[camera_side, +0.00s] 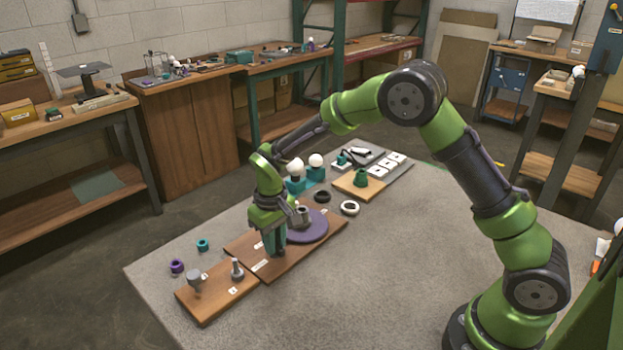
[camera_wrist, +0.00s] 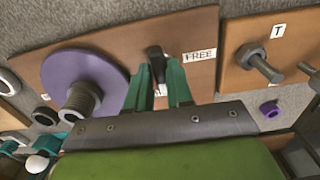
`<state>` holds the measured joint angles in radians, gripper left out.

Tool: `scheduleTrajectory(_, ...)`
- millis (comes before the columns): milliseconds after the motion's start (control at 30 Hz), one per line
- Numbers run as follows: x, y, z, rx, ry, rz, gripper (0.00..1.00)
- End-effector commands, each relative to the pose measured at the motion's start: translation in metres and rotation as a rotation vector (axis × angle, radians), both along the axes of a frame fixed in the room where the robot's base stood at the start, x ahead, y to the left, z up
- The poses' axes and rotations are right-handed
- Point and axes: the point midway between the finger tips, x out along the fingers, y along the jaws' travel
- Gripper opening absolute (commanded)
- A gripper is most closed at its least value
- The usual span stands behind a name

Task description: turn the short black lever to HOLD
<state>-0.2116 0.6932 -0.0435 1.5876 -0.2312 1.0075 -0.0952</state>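The short black lever (camera_wrist: 156,60) stands on the brown board (camera_wrist: 200,22) in the wrist view, beside a white label reading FREE (camera_wrist: 200,55). My gripper (camera_wrist: 160,70) has its two teal fingers on either side of the lever. Whether they press on it or only straddle it is not clear. In the side view my gripper (camera_side: 274,248) points down at the board (camera_side: 318,244) and hides the lever.
A purple disc (camera_wrist: 75,68) with a grey threaded post (camera_wrist: 80,101) is on the same board, close to my gripper. A smaller board (camera_side: 208,304) with metal pieces adjoins it at the front. Loose rings (camera_side: 350,208) and bulbs (camera_side: 316,160) stand behind. The tabletop at right is clear.

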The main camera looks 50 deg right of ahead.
Motion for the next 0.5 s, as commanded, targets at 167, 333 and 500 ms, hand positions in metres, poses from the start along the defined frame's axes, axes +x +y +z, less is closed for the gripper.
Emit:
scheduleTrajectory(167,0.0002,-0.0001,-0.0001,0.000,-0.001,0.002,0.41)
scheduleTrajectory(333,0.0002,-0.0001,-0.0004,-0.001,-0.001,0.004,0.41)
scheduleTrajectory(500,0.0008,0.0002,0.0073,0.000,-0.003,0.005,0.41)
